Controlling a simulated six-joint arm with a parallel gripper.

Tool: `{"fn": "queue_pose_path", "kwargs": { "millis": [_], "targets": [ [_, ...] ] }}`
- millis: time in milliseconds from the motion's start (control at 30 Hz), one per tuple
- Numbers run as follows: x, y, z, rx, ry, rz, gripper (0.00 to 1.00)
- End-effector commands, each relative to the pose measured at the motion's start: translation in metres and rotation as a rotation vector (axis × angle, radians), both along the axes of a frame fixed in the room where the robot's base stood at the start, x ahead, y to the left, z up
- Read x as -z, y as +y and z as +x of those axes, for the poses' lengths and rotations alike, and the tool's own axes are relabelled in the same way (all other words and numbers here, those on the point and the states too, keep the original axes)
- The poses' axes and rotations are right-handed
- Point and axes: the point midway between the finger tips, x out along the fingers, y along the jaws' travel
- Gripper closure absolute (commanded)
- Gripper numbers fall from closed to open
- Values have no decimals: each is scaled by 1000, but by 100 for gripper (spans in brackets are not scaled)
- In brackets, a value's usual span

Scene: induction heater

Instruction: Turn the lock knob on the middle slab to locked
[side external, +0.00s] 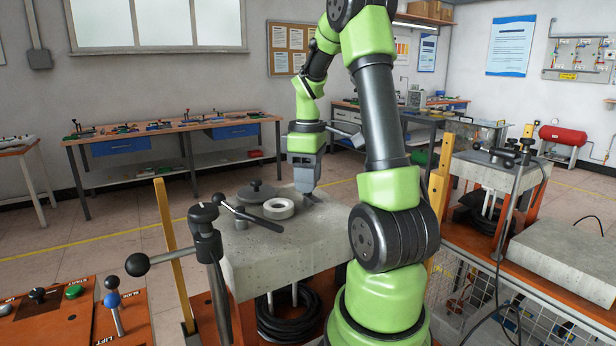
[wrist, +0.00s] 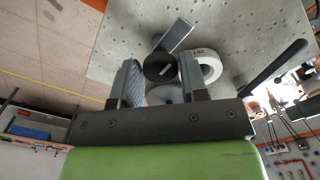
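The slab (side external: 300,250) is a grey speckled block in the side external view; it also fills the upper part of the wrist view (wrist: 235,25). A black round knob with a flat grey bar (wrist: 160,67) shows in the wrist view, the bar pointing to the upper right; I take it as the lock knob. My gripper (side external: 306,188) points down over the slab's far side. In the wrist view its two fingers (wrist: 159,62) stand apart, with the knob showing between them. Whether they touch it I cannot tell. No lock marking is readable.
A white ring (side external: 278,208) and a dark lidded disc (side external: 257,190) sit on the slab close to my gripper. A black lever (side external: 240,215) reaches over its left edge. A yellow post (side external: 170,230) stands left. Another slab (side external: 500,170) is at right.

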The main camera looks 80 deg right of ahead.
Motion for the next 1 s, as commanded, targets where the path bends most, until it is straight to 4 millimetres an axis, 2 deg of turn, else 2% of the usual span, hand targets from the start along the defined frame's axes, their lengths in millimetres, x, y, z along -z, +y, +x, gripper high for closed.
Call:
{"fn": "queue_pose_path", "kwargs": {
  "millis": [33, 100, 133, 567, 1000],
  "targets": [
    [0, 0, 0, 0, 0, 0, 71],
    [0, 0, 0, 0, 0, -1, 87],
    [0, 0, 0, 0, 0, -1, 88],
    [-1, 0, 0, 87, -1, -1, 88],
    [-1, 0, 0, 458, -3, 0, 88]
  ]
}}
